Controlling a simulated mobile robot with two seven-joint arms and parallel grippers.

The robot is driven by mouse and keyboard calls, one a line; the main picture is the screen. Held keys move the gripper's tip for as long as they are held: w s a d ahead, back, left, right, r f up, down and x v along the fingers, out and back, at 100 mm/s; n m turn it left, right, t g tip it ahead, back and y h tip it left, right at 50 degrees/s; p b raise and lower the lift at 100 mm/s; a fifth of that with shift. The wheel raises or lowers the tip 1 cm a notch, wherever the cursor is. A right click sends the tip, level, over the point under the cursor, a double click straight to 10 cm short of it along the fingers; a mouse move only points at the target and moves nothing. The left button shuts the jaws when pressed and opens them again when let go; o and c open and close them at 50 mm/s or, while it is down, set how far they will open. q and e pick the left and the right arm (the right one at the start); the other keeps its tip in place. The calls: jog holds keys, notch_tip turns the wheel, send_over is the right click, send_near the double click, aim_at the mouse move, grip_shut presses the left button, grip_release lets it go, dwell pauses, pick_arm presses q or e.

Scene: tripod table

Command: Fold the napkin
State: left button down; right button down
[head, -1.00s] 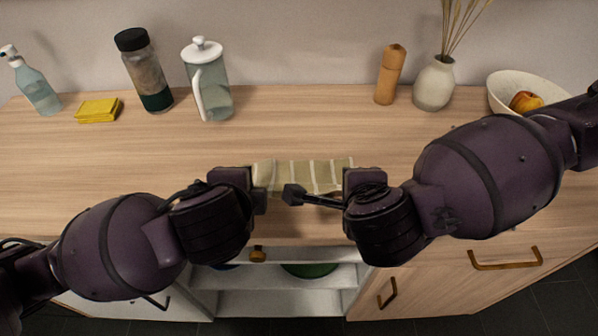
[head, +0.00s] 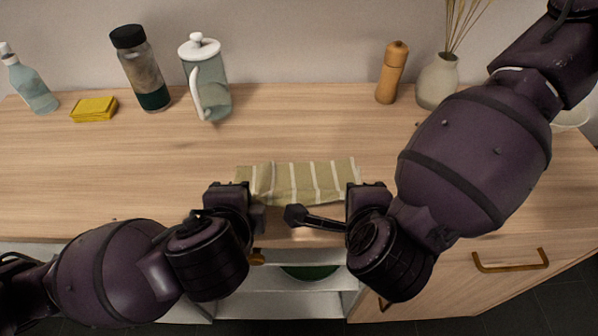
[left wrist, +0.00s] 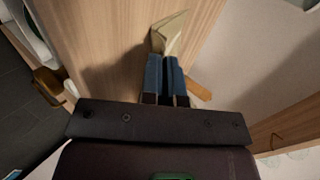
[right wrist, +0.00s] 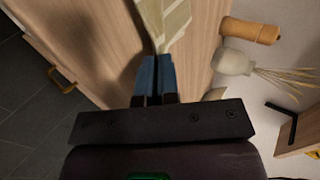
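The napkin (head: 300,182) is green-beige with pale stripes and lies near the front edge of the wooden counter, between my two grippers. My left gripper (head: 262,208) is at its near left corner. In the left wrist view its blue fingers (left wrist: 168,58) are close together with napkin cloth (left wrist: 170,32) at their tips. My right gripper (head: 350,195) is at the napkin's right end. In the right wrist view its fingers (right wrist: 156,60) are together against the striped cloth (right wrist: 172,22). Both look shut on the cloth, though the pinched edges are largely hidden.
A bowl (head: 572,118) is mostly behind my right arm. The counter (head: 150,150) around the napkin is clear.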

jog(key=shift+d, duration=0.1)
dwell(0.3)
pick_arm(q)
jog(key=c, duration=1)
grip_release()
pick_arm(e)
jog(key=c, duration=1)
grip_release()
pick_arm(q)
jog(key=shift+r, duration=0.1)
pick_arm(e)
jog(key=shift+r, duration=0.1)
